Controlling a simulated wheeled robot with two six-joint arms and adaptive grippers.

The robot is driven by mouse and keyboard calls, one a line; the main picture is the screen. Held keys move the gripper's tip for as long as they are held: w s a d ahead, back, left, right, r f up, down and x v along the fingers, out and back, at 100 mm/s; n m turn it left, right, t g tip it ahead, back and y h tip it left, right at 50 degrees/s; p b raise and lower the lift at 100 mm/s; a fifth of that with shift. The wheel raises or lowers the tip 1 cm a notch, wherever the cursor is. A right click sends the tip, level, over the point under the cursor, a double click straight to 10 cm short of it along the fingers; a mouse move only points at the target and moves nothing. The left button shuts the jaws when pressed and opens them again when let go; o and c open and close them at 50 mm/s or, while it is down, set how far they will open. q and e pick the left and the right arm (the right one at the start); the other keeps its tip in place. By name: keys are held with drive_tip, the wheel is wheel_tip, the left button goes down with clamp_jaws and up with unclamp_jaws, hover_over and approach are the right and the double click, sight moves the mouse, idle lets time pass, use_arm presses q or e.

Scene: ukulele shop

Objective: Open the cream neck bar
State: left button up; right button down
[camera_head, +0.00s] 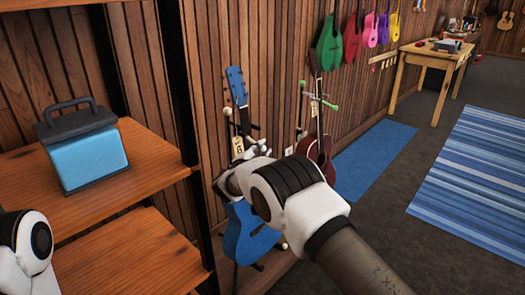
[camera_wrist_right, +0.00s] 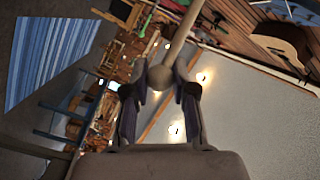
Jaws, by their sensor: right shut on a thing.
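A blue ukulele (camera_head: 240,235) stands upright on a stand against the slatted wall, partly covered by my right arm. A small cream ball (camera_head: 227,111) shows beside its neck, and a paper tag hangs there. My right gripper (camera_head: 254,148) is in front of this ukulele. In the right wrist view, the gripper (camera_wrist_right: 160,90) is shut on the cream neck bar (camera_wrist_right: 160,77), whose rounded end sits between the fingers while its rod runs up and away. The head view does not show the grip clearly. My left arm shows at the left edge, but its gripper is out of view.
A dark red ukulele (camera_head: 318,150) with a green-ended bar (camera_head: 331,105) stands to the right. A wooden shelf (camera_head: 140,165) with a blue case (camera_head: 88,155) is close on the left.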

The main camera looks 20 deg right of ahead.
drive_tip(key=shift+w+r, duration=0.1)
drive_tip(key=shift+r, duration=0.15)
drive_tip(key=c, duration=1.4)
unclamp_jaws()
drive_tip(key=o, duration=0.5)
drive_tip(key=shift+w+a, duration=0.1)
drive_tip(key=shift+w+f, duration=0.1)
drive_tip(key=shift+f, duration=0.1)
drive_tip(key=shift+r, duration=0.15)
wheel_tip(320, 180, up, 10)
drive_tip(key=shift+f, duration=0.15)
